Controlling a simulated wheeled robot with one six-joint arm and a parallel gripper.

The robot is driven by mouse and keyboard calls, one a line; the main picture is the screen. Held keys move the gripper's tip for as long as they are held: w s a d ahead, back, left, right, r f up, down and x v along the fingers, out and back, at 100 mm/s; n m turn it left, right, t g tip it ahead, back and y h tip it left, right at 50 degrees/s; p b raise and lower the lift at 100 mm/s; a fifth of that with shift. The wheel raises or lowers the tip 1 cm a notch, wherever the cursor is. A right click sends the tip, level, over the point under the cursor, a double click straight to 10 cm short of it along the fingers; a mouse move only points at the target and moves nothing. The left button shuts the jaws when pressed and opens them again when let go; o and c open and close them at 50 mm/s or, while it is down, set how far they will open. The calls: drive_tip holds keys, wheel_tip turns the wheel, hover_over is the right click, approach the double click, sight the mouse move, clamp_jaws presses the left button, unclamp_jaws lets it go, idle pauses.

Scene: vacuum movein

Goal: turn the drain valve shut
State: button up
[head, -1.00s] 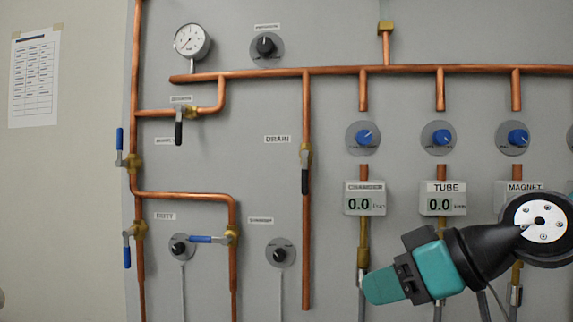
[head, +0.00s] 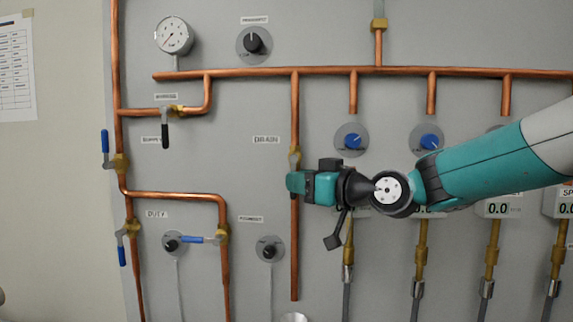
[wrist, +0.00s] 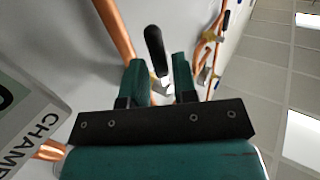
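The drain valve's brass body (head: 295,157) sits on a vertical copper pipe, right of and just below the DRAIN label (head: 265,140). My gripper (head: 292,184) is in front of the pipe just below that body and hides the valve's lever in the head view. In the wrist view a black lever (wrist: 155,42) with a bare metal shank shows between the two fingertips of my gripper (wrist: 160,72). The fingers stand apart, with visible gaps beside the shank. I cannot tell whether either finger touches it.
A horizontal copper pipe (head: 240,74) runs above. A knob (head: 269,249) is at lower left of my gripper, and blue knobs (head: 352,141) are to the right. A chamber display box (wrist: 30,120) is close at left in the wrist view. Another black-handled valve (head: 165,133) is left.

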drive_tip(key=p+x, duration=0.1)
drive_tip(key=x, duration=0.3)
clamp_jaws()
drive_tip(key=shift+s+f, duration=0.1)
drive_tip(key=shift+f, duration=0.05)
